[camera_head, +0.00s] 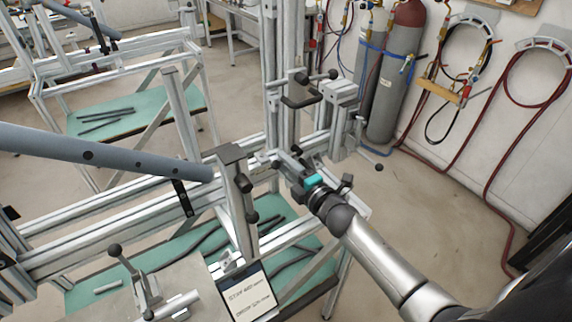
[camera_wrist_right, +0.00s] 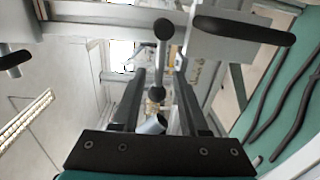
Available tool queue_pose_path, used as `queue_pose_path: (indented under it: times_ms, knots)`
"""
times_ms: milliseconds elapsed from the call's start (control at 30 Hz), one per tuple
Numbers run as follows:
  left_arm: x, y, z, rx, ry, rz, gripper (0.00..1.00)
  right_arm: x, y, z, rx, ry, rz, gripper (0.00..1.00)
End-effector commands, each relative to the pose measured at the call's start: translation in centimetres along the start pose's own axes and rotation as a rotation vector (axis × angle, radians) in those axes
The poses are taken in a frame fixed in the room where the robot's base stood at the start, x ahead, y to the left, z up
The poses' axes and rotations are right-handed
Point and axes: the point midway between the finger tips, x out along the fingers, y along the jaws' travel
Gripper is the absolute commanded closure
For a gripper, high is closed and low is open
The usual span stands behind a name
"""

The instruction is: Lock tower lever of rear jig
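The rear jig's tower (camera_head: 282,85) is an upright aluminium profile in the middle of the head view. It carries a clamp block with a black handle (camera_head: 300,100) and a black-knobbed lever (camera_head: 318,77). My right gripper (camera_head: 288,163) reaches in from the lower right, low beside the tower. In the right wrist view, the right gripper's two dark fingers (camera_wrist_right: 159,90) stand apart. A lever with black ball knobs (camera_wrist_right: 163,29) shows ahead of and between them; I cannot tell whether they touch it. Which lever is the tower lever is unclear. My left gripper is out of view.
A blue-grey tube (camera_head: 95,152) spans the left side to a post (camera_head: 238,190). A small sign (camera_head: 246,292) and a knobbed clamp (camera_head: 120,262) stand in front. Gas cylinders (camera_head: 398,80) and hoses line the right wall. Floor is clear right of the jig.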

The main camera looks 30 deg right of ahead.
Motion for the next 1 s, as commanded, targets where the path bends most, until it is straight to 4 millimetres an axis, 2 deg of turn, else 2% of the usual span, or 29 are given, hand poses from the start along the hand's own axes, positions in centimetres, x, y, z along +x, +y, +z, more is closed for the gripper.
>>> queue_pose_path:
  times_ms: [233,367,1000]
  knots:
    - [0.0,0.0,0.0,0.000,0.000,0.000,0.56,-0.1,0.1,0.0,0.001,0.001,0.002,0.56]
    - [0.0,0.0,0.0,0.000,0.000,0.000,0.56,-1.0,0.0,0.0,0.002,0.000,0.000,0.56]
    - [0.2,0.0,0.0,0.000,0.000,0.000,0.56,-11.0,-0.1,0.0,0.001,-0.001,-0.002,0.56]
